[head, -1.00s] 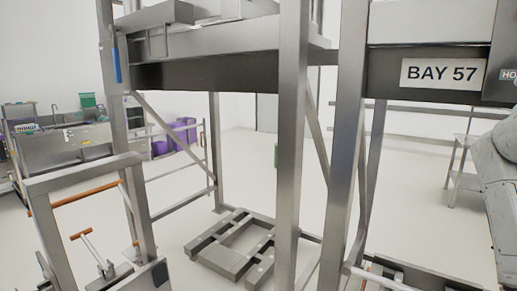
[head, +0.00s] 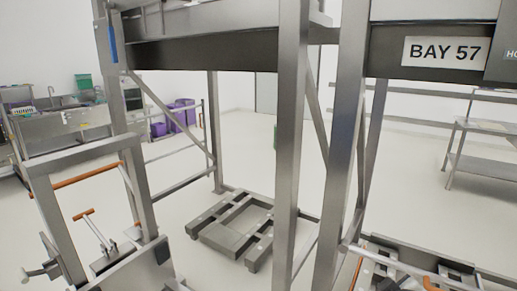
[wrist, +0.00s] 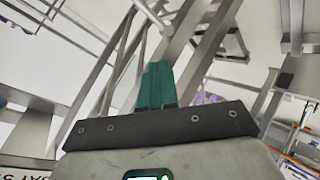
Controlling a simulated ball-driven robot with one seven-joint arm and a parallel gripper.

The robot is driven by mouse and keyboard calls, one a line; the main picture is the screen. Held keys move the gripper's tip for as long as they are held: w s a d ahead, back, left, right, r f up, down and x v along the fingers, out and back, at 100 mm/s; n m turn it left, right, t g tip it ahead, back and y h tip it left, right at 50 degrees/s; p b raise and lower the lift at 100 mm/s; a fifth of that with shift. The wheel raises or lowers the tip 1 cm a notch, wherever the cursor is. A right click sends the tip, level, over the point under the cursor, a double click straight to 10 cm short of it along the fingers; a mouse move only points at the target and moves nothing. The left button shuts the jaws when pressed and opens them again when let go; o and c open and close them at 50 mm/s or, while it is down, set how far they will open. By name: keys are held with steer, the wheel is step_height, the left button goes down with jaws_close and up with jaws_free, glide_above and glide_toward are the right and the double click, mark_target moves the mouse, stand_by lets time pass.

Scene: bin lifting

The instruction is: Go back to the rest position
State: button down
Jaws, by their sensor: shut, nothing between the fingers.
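My gripper (wrist: 157,70) shows only in the wrist view, with its two teal fingers pressed together, shut and empty. Nothing touches the fingertips. The wrist view is steeply tilted, with grey metal frame bars behind and beside the gripper. My arm and gripper are out of the head view, so their place relative to the rack (head: 292,130) cannot be told there.
The tall steel rack carries a BAY 57 sign (head: 442,52). A low metal pallet frame (head: 235,225) lies on the floor behind it. A cart with orange handles (head: 85,180) stands at left, a table (head: 480,165) at right. Purple bins (head: 178,115) stand behind.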

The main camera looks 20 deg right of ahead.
steer(key=s+a+f+m+g+y, duration=0.35)
steer(key=s+a+f+y, duration=0.25)
steer(key=s+a+f, duration=0.75)
steer(key=s+f+g, duration=0.4)
steer(key=s, duration=0.7)
steer(key=shift+s+d+f, duration=0.15)
steer(key=shift+s+f, duration=0.2)
steer(key=c, duration=1.8)
jaws_free()
steer(key=shift+g, duration=0.25)
